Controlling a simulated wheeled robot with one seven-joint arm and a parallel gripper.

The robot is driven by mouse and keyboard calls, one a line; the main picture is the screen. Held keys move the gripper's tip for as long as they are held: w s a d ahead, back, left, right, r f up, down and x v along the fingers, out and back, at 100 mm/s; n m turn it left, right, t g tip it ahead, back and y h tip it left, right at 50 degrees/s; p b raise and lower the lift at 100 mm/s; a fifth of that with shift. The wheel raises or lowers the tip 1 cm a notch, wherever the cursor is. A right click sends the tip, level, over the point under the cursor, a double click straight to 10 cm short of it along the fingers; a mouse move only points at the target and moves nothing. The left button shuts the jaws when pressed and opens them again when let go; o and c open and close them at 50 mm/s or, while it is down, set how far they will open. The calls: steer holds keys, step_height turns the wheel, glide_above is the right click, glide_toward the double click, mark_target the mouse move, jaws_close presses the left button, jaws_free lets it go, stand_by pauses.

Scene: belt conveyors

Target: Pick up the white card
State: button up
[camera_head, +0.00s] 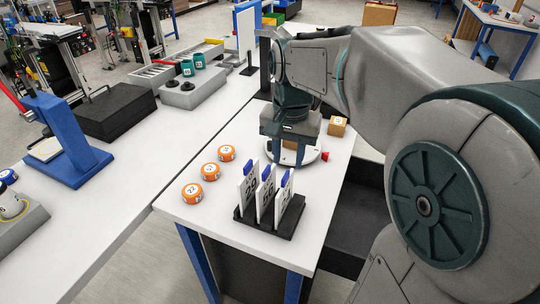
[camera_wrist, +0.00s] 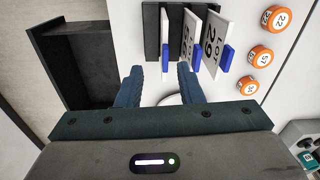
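Three white cards with dark print and blue tabs stand upright in a black slotted rack (camera_head: 270,222) near the table's front edge: a left card (camera_head: 249,188), a middle card (camera_head: 265,196) and a right card (camera_head: 284,198). In the wrist view, the cards (camera_wrist: 213,45) and the rack (camera_wrist: 152,30) are ahead of my gripper (camera_wrist: 159,76). My gripper is open, with its two dark blue fingers apart and nothing visible between them. In the head view it hangs behind the rack, its fingers mostly hidden by the wrist.
Several orange round pieces, one of them here (camera_head: 191,193), lie left of the rack. A round white plate (camera_head: 312,154) is under my wrist, with a small red piece (camera_head: 325,156) and a tan box (camera_head: 337,127) close by.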

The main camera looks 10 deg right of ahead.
mark_target(285, 185)
steer(key=shift+w+r+m, duration=0.5)
steer(key=shift+w+r, duration=0.25)
steer(key=shift+w, duration=0.15)
step_height(285, 185, down, 8)
steer(key=shift+f+p, duration=0.2)
steer(key=shift+p, duration=0.2)
steer(key=shift+w+d+f+p, duration=0.1)
steer(key=shift+f+p, duration=0.2)
steer(key=shift+f, duration=1)
steer(key=shift+w+d+f+p, duration=0.1)
steer(key=shift+f+p, duration=0.15)
steer(key=shift+f, duration=1.05)
jaws_close()
